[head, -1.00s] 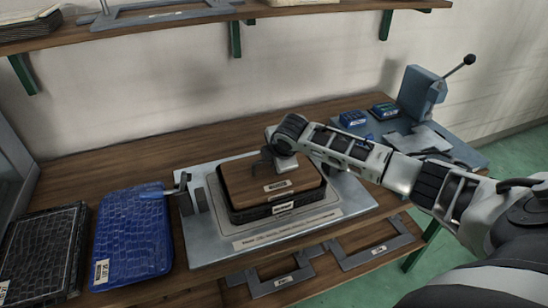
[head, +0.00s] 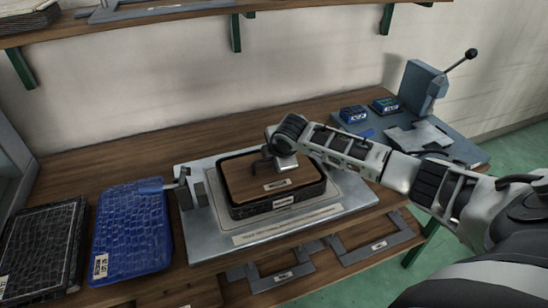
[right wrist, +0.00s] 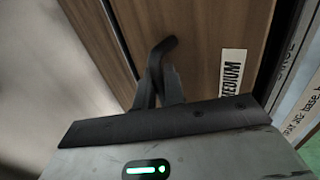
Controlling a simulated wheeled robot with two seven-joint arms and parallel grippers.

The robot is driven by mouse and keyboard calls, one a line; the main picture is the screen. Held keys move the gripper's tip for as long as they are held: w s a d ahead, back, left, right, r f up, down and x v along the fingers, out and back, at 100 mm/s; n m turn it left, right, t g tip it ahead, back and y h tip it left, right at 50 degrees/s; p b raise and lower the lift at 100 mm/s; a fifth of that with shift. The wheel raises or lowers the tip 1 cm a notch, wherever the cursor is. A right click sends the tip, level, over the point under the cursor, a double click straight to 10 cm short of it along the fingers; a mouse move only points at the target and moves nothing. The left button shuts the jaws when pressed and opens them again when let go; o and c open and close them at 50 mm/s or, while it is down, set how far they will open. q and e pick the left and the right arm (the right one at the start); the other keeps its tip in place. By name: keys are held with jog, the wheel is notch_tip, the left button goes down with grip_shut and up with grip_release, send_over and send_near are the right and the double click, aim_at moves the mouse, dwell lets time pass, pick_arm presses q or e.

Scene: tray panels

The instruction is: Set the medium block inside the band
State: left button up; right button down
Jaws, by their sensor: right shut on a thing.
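The medium block (head: 247,182) is a brown wooden slab; its MEDIUM label shows in the right wrist view (right wrist: 205,55). It lies level within the black, textured band (head: 305,196), whose rim shows around it. The band rests on a grey metal plate (head: 215,248). My right gripper (head: 270,158) is over the block's back part, shut on its dark bent handle (right wrist: 160,55). The gripper hides part of the block's far edge, so I cannot tell whether it rests on the bottom. My left gripper is not in view.
A blue textured panel (head: 130,235) and a black one (head: 40,250) lie left of the plate. A small clamp (head: 183,190) stands at the plate's left edge. A blue-grey lever press (head: 425,90) and small blue boxes (head: 353,114) are at the back right.

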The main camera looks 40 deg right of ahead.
jog(key=shift+f, duration=0.3)
dwell(0.4)
